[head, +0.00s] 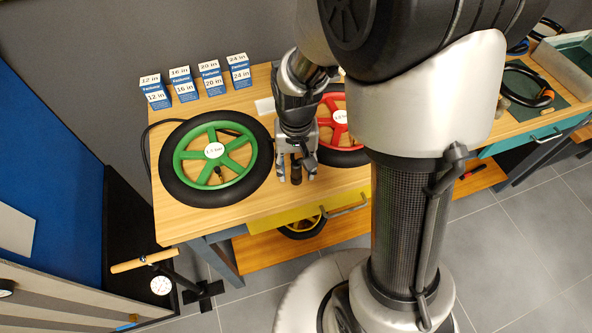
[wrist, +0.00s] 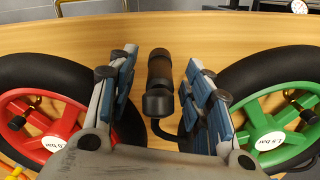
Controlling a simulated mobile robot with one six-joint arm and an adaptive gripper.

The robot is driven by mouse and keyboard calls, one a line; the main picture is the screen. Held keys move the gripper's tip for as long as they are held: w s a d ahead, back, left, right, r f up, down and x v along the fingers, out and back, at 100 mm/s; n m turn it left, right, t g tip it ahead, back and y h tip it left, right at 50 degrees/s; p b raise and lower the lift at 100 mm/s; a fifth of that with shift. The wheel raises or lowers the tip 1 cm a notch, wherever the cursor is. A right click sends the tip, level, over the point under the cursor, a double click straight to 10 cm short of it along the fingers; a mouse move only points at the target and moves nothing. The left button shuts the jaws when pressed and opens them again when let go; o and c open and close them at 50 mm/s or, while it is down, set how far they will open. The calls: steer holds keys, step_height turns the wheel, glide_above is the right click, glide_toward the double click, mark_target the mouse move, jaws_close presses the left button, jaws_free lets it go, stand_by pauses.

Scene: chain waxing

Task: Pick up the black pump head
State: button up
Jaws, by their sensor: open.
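The black pump head (wrist: 160,78) lies between the two fingers of my gripper (wrist: 155,92) in the wrist view, with a visible gap on either side. A black hose runs from its near end and passes out of sight under the gripper. In the head view, my gripper (head: 296,180) points down over the table between the green wheel and the red wheel. The pump head (head: 296,170) shows there as a dark shape between the open fingers. Whether it touches the table is hard to tell.
The green wheel (head: 178,160) lies left of my gripper, and the red wheel (head: 333,156) lies close on its right. Several blue-and-white tube boxes (head: 211,80) stand at the table's back. A floor pump with a wooden handle (head: 142,262) stands at lower left.

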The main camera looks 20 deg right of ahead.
jaws_close()
stand_by(0.6)
steer(key=shift+r, duration=0.15)
